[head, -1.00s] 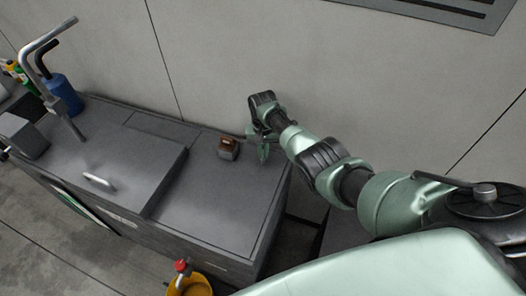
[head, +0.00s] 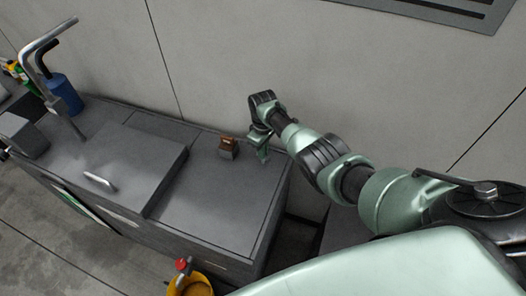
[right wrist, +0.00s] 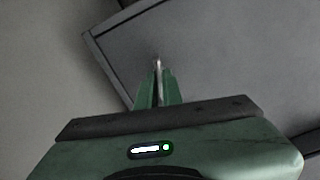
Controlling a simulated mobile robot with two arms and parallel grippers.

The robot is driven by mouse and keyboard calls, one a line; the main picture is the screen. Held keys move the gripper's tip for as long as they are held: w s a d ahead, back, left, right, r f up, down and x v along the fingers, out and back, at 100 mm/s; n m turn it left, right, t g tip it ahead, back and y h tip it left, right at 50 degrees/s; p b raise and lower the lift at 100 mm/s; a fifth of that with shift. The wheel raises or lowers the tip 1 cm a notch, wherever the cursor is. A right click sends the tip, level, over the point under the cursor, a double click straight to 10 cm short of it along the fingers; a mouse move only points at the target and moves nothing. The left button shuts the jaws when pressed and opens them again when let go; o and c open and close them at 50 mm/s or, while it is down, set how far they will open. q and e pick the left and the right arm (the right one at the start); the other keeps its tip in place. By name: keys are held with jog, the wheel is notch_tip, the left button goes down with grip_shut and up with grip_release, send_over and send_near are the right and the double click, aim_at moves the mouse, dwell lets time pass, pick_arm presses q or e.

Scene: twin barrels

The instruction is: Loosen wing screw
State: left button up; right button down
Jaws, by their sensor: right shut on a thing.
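My right gripper (head: 263,157) points down over the right end of the grey bench top (head: 215,205), to the right of a small brown-and-grey block. In the right wrist view its two green fingers (right wrist: 158,80) are shut on a thin, light metal piece, likely the wing screw (right wrist: 157,64), which shows between and just beyond the fingertips. Most of the screw is hidden by the fingers, and its wings cannot be made out. My left gripper is not in view.
The small brown-topped block (head: 228,148) stands close to the left of the gripper. A raised lid with a light handle (head: 99,182), a bent metal pipe (head: 50,40) and a blue bottle (head: 64,95) are farther left. A yellow container (head: 190,284) stands below the front edge.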

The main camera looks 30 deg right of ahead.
jog(key=n, duration=0.5)
jog(key=shift+f+n, duration=0.1)
jog(key=shift+n, duration=0.2)
jog(key=n+b, duration=0.1)
jog(key=n, duration=0.4)
jog(key=shift+s, duration=0.1)
jog(key=n+b, duration=0.1)
jog(key=n, duration=0.4)
jog(key=shift+f+n, duration=0.1)
jog(key=shift+n, duration=0.3)
jog(key=shift+n+b, duration=0.75)
jog(key=shift+n, duration=1.45)
jog(key=shift+s, duration=0.1)
jog(key=c, duration=1.6)
grip_release()
jog(key=shift+o, duration=0.2)
